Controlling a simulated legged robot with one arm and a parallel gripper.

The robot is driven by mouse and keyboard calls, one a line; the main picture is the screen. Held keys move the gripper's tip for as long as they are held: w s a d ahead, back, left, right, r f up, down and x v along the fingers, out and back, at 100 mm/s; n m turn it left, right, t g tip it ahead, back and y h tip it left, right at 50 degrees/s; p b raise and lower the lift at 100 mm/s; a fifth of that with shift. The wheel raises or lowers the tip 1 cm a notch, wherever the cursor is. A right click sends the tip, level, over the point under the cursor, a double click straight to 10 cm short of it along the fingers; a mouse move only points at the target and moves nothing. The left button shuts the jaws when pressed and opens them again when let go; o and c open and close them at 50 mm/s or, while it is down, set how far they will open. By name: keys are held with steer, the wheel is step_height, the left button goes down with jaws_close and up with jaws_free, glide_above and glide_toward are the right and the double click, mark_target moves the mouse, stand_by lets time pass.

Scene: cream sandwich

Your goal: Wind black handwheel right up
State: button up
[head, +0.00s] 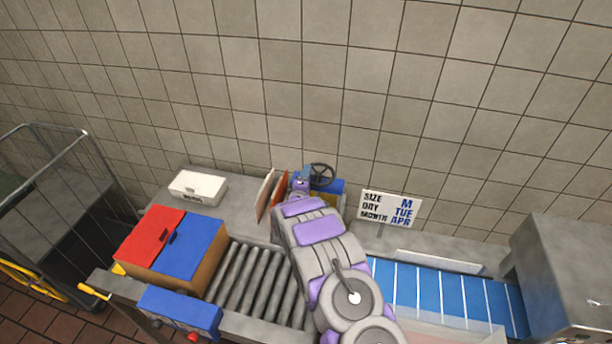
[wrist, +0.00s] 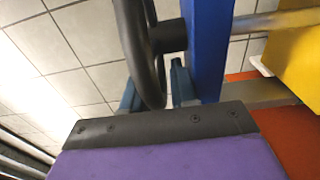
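The black handwheel (head: 322,168) stands on a blue frame at the back of the conveyor in the head view. My gripper (head: 301,184) is at its left side. In the wrist view the handwheel (wrist: 131,35) is close up, seen nearly edge-on, with its hub against a blue upright (wrist: 207,45). The lower part of its rim comes down between the two blue fingers of my gripper (wrist: 156,92). The fingers are apart, one on each side of the rim. Whether both press on it cannot be told. The far side of the wheel is out of the wrist view.
Orange and white upright panels (head: 270,193) stand just left of the wheel. A size/day/month sign (head: 390,208) stands to its right. A red-and-blue-lidded box (head: 172,250) sits on the rollers, with a white box (head: 198,187) behind. A blue belt (head: 440,292) runs right.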

mark_target(316, 184)
jaws_close()
steer(key=shift+f, duration=0.1)
steer(key=shift+s+f+n+y, duration=0.15)
steer(key=shift+n+y, duration=0.15)
stand_by(0.4)
